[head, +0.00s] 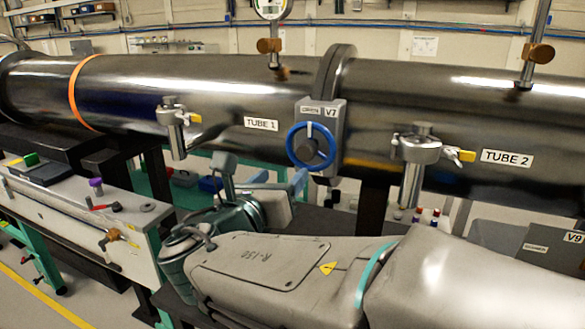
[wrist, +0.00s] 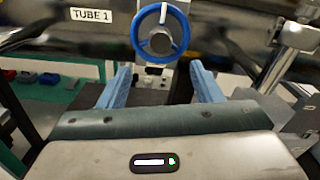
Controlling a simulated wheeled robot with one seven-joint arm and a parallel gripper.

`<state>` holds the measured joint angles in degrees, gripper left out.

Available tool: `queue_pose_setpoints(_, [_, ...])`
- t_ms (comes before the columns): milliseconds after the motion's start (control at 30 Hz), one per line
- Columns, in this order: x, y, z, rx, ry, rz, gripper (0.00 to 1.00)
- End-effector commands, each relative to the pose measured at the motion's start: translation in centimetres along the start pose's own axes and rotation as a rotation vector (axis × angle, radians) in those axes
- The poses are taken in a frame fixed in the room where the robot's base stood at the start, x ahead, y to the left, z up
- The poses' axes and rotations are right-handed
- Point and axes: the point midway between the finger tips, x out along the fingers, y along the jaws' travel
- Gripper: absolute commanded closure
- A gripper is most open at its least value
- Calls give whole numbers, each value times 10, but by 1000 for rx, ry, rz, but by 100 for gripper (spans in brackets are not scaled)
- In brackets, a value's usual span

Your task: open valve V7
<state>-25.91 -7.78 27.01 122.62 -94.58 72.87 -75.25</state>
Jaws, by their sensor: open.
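Valve V7 has a blue handwheel (head: 290,146) with a dark hub on a grey housing (head: 336,122), mounted at the flange between TUBE 1 and TUBE 2. A white mark sits at the top of the wheel. The small label beside "V7" is too small to read surely. In the wrist view the handwheel (wrist: 136,33) is upper centre, beyond the fingertips. My gripper (head: 280,179) is open and empty, just below and left of the wheel in the head view. Its blue fingers also show in the wrist view (wrist: 160,70), spread apart, not touching the wheel.
The large dark tube (head: 220,85) spans the view. Metal fittings with yellow levers stand out at left (head: 174,125) and right (head: 417,160) of the valve. A grey bench (head: 75,222) with small items is at left. A V9 box (head: 520,240) is at lower right.

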Motion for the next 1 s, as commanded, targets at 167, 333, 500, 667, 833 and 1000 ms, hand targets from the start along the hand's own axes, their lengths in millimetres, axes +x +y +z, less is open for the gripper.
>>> queue_pose_setpoints(167, [-20, 0, 0, -1, 0, 1, 41])
queue_pose_setpoints(333, [-24, 0, 0, -2, 1, 0, 41])
queue_pose_setpoints(500, [-24, 0, 0, -1, 0, 0, 41])
queue_pose_setpoints(667, [-17, -11, -8, 41, 43, -28, 41])
queue_pose_setpoints(833, [6, -64, -55, 299, 252, -188, 41])
queue_pose_setpoints(1000, [9, -130, -121, 743, 496, -483, 41])
